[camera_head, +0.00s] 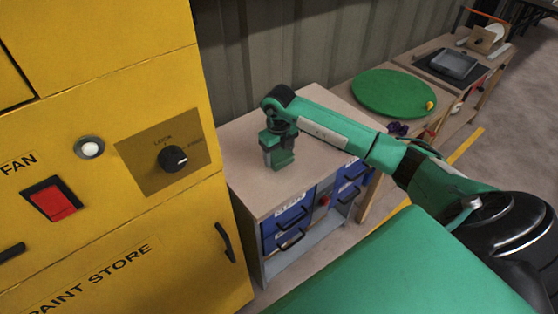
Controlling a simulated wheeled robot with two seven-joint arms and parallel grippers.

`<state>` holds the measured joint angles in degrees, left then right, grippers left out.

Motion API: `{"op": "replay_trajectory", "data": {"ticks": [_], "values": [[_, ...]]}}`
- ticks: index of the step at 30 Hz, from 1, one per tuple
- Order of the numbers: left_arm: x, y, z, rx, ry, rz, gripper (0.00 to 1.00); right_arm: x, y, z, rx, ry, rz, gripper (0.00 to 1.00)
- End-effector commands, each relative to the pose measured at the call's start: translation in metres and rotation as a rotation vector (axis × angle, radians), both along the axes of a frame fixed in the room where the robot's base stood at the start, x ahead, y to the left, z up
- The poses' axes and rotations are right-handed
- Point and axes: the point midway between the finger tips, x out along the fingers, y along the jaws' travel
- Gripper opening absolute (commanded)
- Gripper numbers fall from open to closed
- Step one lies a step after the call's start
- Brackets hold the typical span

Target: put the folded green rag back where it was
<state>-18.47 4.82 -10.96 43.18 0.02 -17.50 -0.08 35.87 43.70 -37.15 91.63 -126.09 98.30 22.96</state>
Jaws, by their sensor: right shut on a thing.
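My right arm reaches from the lower right over the wooden top of a drawer bench (246,152). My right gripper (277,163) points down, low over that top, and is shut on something. A small green piece at its jaws looks like the folded green rag (285,158), though its colour is close to that of my arm. The view is too small to tell whether the rag touches the bench top. My left gripper is not in view.
A yellow paint store cabinet (120,200) with a knob (173,159) and a red switch (52,201) stands close on the left. Blue drawers (288,221) sit under the bench top. A round green board (393,92) lies on the table behind. Bench top around the gripper is clear.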

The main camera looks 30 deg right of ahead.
Motion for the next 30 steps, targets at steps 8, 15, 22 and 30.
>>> {"op": "replay_trajectory", "data": {"ticks": [8,15,22,30], "values": [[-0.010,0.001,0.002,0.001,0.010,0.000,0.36,-0.001,0.000,-0.036,0.001,0.003,0.000,0.47],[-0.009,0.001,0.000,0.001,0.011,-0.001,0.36,-0.001,0.000,-0.037,0.000,0.002,0.000,0.47],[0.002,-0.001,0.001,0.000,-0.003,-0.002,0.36,-0.001,0.000,-0.039,0.000,0.002,0.000,0.90],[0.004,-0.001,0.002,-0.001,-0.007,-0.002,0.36,-0.001,0.000,-0.038,0.000,0.002,0.000,0.90]]}}
